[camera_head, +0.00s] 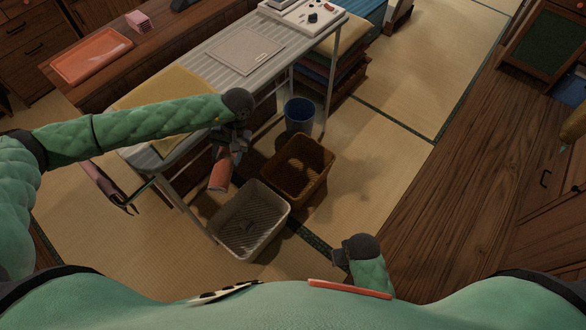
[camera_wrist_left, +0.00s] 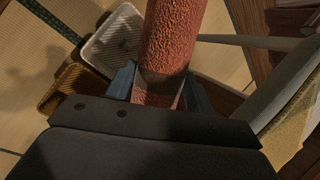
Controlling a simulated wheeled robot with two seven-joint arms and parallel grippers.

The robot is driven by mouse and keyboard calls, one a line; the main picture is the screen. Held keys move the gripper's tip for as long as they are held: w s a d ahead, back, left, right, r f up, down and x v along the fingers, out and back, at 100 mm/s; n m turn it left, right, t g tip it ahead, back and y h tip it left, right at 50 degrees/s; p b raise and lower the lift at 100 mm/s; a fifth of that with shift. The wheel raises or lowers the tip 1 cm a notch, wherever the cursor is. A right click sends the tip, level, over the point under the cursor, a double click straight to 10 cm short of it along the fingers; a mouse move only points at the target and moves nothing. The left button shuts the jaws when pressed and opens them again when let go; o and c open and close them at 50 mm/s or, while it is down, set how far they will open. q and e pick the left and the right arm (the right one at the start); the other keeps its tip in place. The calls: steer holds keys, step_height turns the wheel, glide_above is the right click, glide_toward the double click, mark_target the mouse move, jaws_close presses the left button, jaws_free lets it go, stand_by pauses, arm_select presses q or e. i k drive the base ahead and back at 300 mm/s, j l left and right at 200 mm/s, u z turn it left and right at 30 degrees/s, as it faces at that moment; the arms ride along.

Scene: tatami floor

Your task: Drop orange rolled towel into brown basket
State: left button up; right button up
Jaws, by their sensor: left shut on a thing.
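The orange rolled towel (camera_head: 220,172) hangs from my left gripper (camera_head: 232,150), which is shut on it. In the left wrist view the towel (camera_wrist_left: 174,35) stands between the two fingers (camera_wrist_left: 160,88). The brown basket (camera_head: 298,172) is on the floor, to the right of the towel in the head view. It also shows in the left wrist view (camera_wrist_left: 72,86), left of the towel. The towel is held apart from the basket. My right arm shows near the bottom of the head view; whether its gripper is open or shut cannot be seen.
A white basket (camera_head: 247,222) stands on the floor in front of the brown one. A blue bin (camera_head: 299,115) stands behind it. The long slatted table (camera_head: 215,62) is at the left, with its legs near the baskets. Tatami floor to the right is clear.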

mark_target(287, 174)
steer(key=i+l+u, duration=0.4)
steer(key=l, duration=0.3)
steer(key=l+u, duration=0.4)
steer(key=l, duration=0.35)
steer(key=i+l+u, duration=0.15)
steer(key=l+u, duration=0.3)
steer(key=l, duration=0.4)
steer(key=l+u, duration=0.4)
steer(key=l, duration=0.4)
steer(key=k+l+u, duration=0.25)
steer(key=l+u, duration=0.15)
steer(key=l, duration=0.35)
